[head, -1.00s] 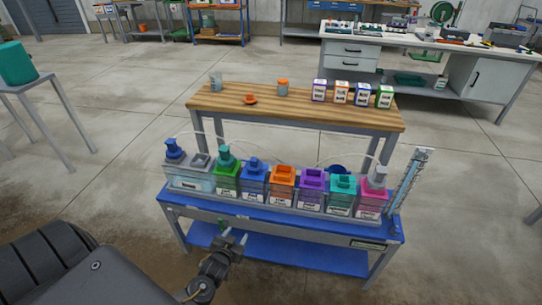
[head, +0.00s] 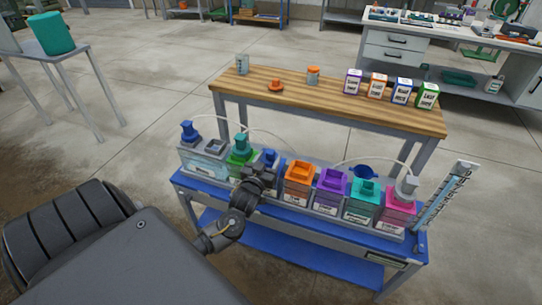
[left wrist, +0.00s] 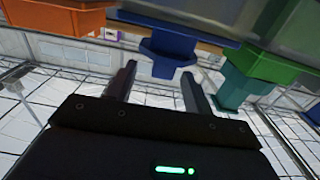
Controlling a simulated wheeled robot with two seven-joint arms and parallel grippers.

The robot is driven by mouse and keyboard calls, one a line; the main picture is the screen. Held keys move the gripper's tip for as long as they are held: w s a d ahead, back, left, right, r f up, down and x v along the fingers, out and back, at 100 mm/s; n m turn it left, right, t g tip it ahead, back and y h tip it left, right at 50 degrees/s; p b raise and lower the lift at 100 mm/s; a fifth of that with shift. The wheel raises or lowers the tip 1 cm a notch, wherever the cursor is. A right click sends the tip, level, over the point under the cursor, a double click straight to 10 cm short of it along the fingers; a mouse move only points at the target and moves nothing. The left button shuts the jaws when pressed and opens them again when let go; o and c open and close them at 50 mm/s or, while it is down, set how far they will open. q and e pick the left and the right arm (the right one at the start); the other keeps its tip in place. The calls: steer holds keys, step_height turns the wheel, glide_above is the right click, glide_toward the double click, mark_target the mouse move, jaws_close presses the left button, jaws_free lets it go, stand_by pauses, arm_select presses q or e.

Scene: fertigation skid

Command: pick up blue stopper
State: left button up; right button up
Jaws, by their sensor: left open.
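The blue stopper (head: 269,156) sits on top of the blue tank in the row on the blue skid. My left gripper (head: 262,172) is in front of it in the head view and hides much of the blue tank. In the left wrist view the picture is turned over, and the blue stopper (left wrist: 168,56) hangs stepped-end down from the tank. My left gripper (left wrist: 158,84) is open there, its fingers pointing at the stopper, one toward each side. Nothing is between the fingers near the palm. I cannot tell whether they touch the stopper. My right gripper is not in view.
The green tank's teal-topped fitting (head: 241,143) and the orange stopper (head: 299,168) flank it closely. Purple, teal and pink tanks continue right. A blue pump head (head: 189,132) is at the left end. Thin tubes arch behind. A wooden table (head: 330,101) with bottles and boxes stands beyond.

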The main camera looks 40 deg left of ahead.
mark_target(272, 150)
arm_select(q)
steer(key=shift+a+x, duration=0.2)
steer(key=shift+x, duration=2.4)
steer(key=c, duration=1.1)
